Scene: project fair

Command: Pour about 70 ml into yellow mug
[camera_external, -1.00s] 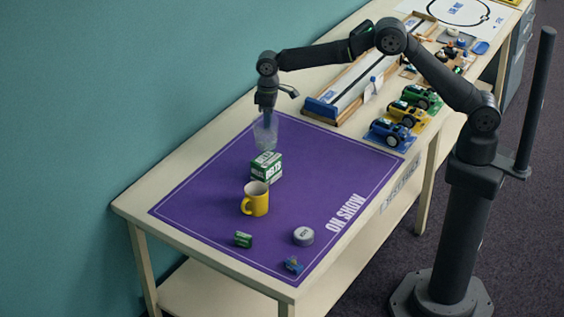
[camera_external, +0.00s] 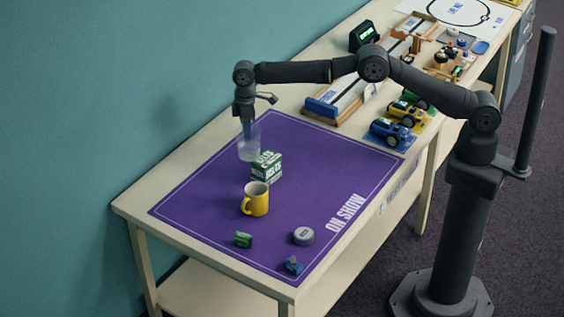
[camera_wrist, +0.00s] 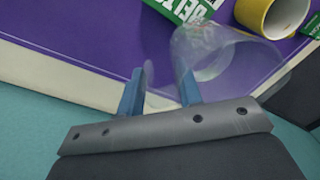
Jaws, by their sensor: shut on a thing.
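The yellow mug (camera_external: 256,200) stands upright on the purple mat, and its open mouth shows in the wrist view (camera_wrist: 284,14). My gripper (camera_external: 247,125) is shut on a clear cup (camera_external: 249,149). In the external view the cup is behind and left of the mug, roughly upright. In the wrist view the blue fingers (camera_wrist: 160,90) are at the clear cup's wall (camera_wrist: 226,60). I cannot make out how much liquid is in it.
A green block (camera_external: 243,240), a grey round tin (camera_external: 303,236) and a small blue item (camera_external: 293,265) lie on the mat (camera_external: 205,232). Toy cars (camera_external: 390,132) stand to the right.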

